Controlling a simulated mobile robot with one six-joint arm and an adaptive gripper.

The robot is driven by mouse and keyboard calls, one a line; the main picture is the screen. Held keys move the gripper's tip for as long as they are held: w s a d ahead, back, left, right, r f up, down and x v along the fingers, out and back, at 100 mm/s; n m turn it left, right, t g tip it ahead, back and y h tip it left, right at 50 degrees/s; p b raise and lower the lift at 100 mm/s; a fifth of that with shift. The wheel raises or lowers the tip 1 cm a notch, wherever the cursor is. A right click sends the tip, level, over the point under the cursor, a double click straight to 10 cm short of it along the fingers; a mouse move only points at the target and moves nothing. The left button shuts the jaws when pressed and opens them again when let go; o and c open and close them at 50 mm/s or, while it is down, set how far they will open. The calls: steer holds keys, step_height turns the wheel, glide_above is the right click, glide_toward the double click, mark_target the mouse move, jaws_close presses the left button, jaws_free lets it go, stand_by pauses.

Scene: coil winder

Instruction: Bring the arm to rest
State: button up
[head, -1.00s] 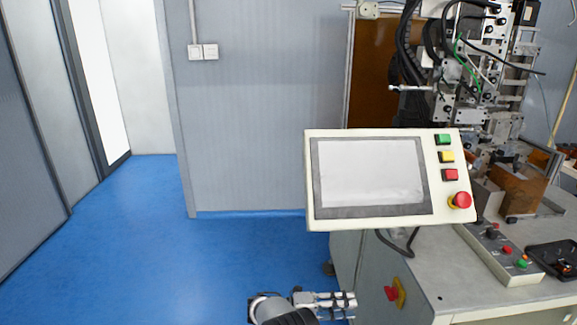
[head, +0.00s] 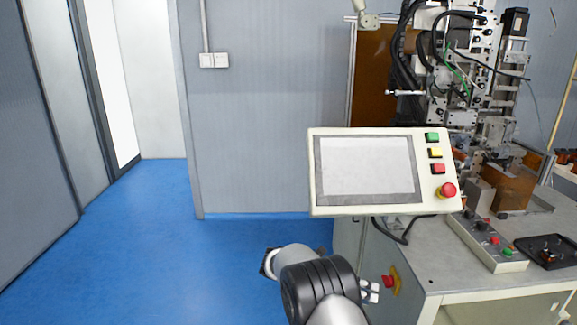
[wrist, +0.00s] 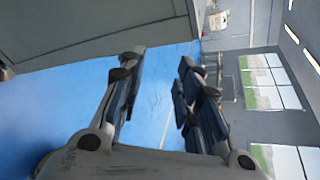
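My gripper (wrist: 155,97) shows in the wrist view with its two fingers apart and nothing between them. Blue floor shows through the gap. In the head view my arm rises from the bottom edge, in front of the coil winder's grey cabinet (head: 348,250) and below its control panel (head: 365,165). The fingers are mostly hidden there behind my own wrist links; only a small light part shows at the right of the arm. I cannot tell whether the arm touches the cabinet.
The coil winder's head (head: 465,75) stands at the back right. A button box (head: 482,240) and a black tray (head: 548,252) lie on its table. A red switch (head: 388,282) sits on the cabinet side. Blue floor (head: 140,260) is free at left.

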steer(key=s+r+m+y, duration=0.8)
steer(key=s+r+m, duration=0.6)
steer(key=s+r, duration=0.25)
steer(key=s+a+m+t+y, duration=0.3)
steer(key=s+m, duration=0.4)
steer(key=s, duration=0.2)
steer(key=s+a+r+m+t+y, duration=0.1)
steer(key=s+a+m+t+y, duration=0.1)
steer(key=s+m, duration=0.6)
steer(key=shift+s+a+r+t+y, duration=0.15)
steer(key=shift+s+a+t+y, duration=0.35)
steer(key=shift+s, duration=0.3)
steer(key=shift+d, duration=0.1)
